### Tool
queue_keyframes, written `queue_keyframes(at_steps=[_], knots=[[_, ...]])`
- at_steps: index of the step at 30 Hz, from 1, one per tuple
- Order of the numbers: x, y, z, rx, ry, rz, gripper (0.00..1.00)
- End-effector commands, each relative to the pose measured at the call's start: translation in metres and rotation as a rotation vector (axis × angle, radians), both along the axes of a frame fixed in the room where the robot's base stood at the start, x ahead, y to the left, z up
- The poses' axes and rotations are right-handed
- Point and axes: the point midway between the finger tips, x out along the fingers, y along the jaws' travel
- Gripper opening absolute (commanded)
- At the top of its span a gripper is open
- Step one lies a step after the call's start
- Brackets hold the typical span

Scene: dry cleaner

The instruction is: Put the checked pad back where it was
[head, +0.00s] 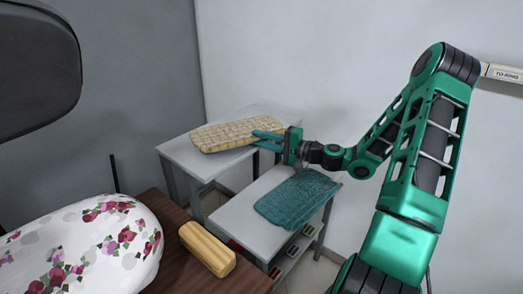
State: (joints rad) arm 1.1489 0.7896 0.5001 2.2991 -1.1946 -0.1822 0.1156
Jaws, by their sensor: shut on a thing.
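The checked pad (225,135) is a flat beige rectangle over the white table (178,157) at the back. My gripper (268,139) is shut on the pad's right end. The pad's left part is over the table top; I cannot tell whether it rests on the top or hovers just above it. The teal folded cloth (298,197) lies on the nearer white table (237,217), below and in front of my gripper.
A brown surface (174,218) at the front left bears a yellowish wooden block (207,248) and a white floral padded thing (80,245). A dark rounded object (35,65) hangs at the upper left. Walls stand close behind the tables. Small boxes sit on a shelf under the nearer table.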

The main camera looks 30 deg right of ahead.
Motion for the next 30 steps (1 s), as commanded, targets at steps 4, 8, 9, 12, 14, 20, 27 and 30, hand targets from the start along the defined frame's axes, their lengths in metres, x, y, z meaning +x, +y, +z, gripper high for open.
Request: queue_keyframes(at_steps=[4,8,9,12,14,20,27,30], knots=[[0.000,-0.003,-0.007,0.003,0.001,0.001,0.00],[-0.001,-0.003,-0.024,0.005,0.002,0.001,0.00],[0.000,-0.003,-0.029,0.004,0.001,0.001,0.00],[0.000,-0.003,-0.038,0.003,0.002,0.000,0.00],[0.000,-0.003,-0.041,0.001,0.001,0.001,0.00],[0.000,-0.002,-0.042,0.000,0.000,0.001,0.00],[0.000,-0.002,-0.042,-0.001,0.001,0.001,0.39],[0.000,-0.002,-0.042,-0.001,0.001,0.001,0.39]])
